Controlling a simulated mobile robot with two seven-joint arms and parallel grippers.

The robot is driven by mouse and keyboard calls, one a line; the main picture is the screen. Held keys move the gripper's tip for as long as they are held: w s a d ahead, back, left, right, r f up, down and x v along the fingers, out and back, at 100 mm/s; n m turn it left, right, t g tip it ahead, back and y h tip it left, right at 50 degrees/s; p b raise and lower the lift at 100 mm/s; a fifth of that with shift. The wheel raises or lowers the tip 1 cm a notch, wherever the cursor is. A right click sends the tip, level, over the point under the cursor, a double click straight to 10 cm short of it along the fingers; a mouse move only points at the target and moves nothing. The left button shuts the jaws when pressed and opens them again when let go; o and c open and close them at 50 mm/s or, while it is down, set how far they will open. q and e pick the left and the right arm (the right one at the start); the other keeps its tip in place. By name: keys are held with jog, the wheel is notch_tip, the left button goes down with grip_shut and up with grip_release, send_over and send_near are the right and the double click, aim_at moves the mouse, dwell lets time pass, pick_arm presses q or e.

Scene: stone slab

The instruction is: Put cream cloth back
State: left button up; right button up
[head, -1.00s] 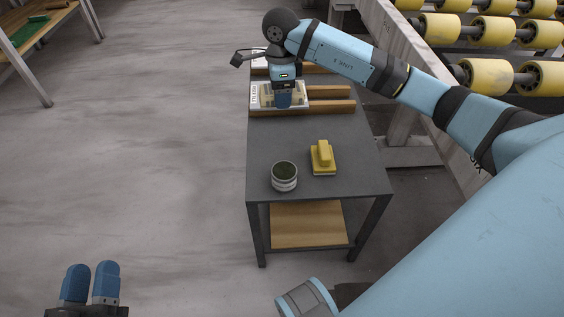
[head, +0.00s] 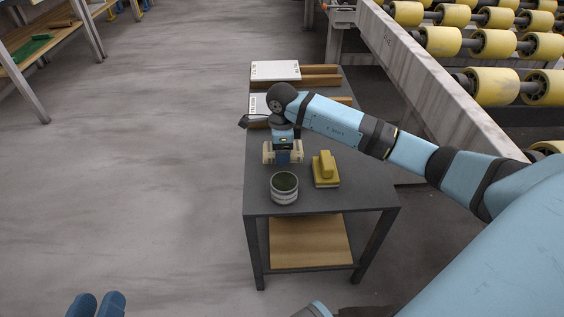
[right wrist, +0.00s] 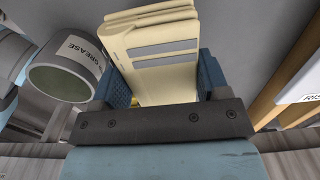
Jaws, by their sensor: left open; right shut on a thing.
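The cream cloth (right wrist: 160,60) is a folded pad with grey stripes in the right wrist view, gripped between the blue fingers of my right gripper (right wrist: 160,85). In the head view the cloth (head: 268,153) shows at both sides of my right gripper (head: 284,158), over the dark cart top (head: 352,208), just behind a round tin. I cannot tell whether the cloth touches the top. My left gripper (head: 97,305) is open and empty at the bottom left, over the floor, partly cut off by the frame edge.
The tin (head: 284,188), labelled GREASE in the right wrist view (right wrist: 75,62), stands near the cart's front. A yellow block-shaped tool (head: 326,169) stands to its right. White labelled slabs (head: 275,71) lie on wooden bars at the back. A roller conveyor (head: 440,100) runs along the right.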

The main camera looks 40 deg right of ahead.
jog(key=shift+f+b, duration=0.65)
jog(key=shift+f, duration=1.35)
jog(key=shift+f, duration=0.2)
jog(key=o, duration=0.9)
jog(key=shift+r, duration=0.1)
